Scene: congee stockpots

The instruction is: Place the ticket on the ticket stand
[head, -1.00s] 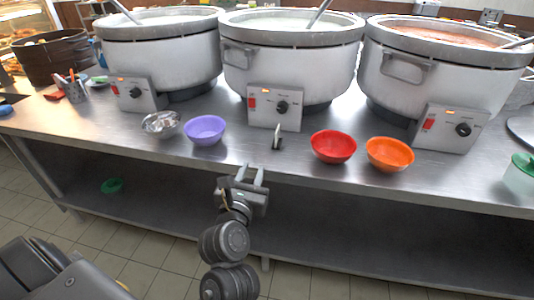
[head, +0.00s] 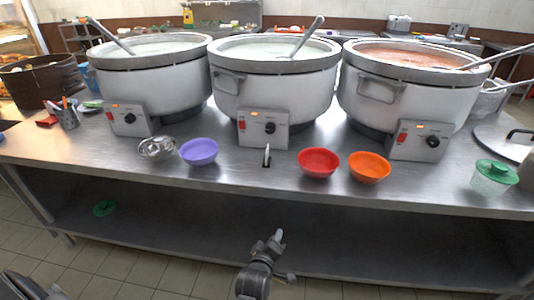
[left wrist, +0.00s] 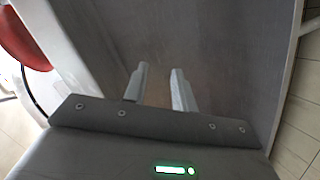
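A small upright metal piece (head: 266,156), which looks like the ticket stand, is near the counter's front edge below the middle pot's control box. It is too small to tell whether a ticket is in it; I cannot make out a separate ticket. My left gripper (head: 281,256) is in front of and below the counter edge in the head view, apart from the stand. In the left wrist view its two fingers (left wrist: 160,86) are apart with nothing between them, over a grey metal surface. My right gripper is not in view.
Purple (head: 198,151), red (head: 319,163) and orange (head: 369,167) bowls line the metal counter (head: 225,176). Three large stockpots stand behind them; the middle pot (head: 275,85) is behind the stand. A green-lidded container (head: 494,178) stands at right. The lower shelf (head: 180,228) is mostly bare.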

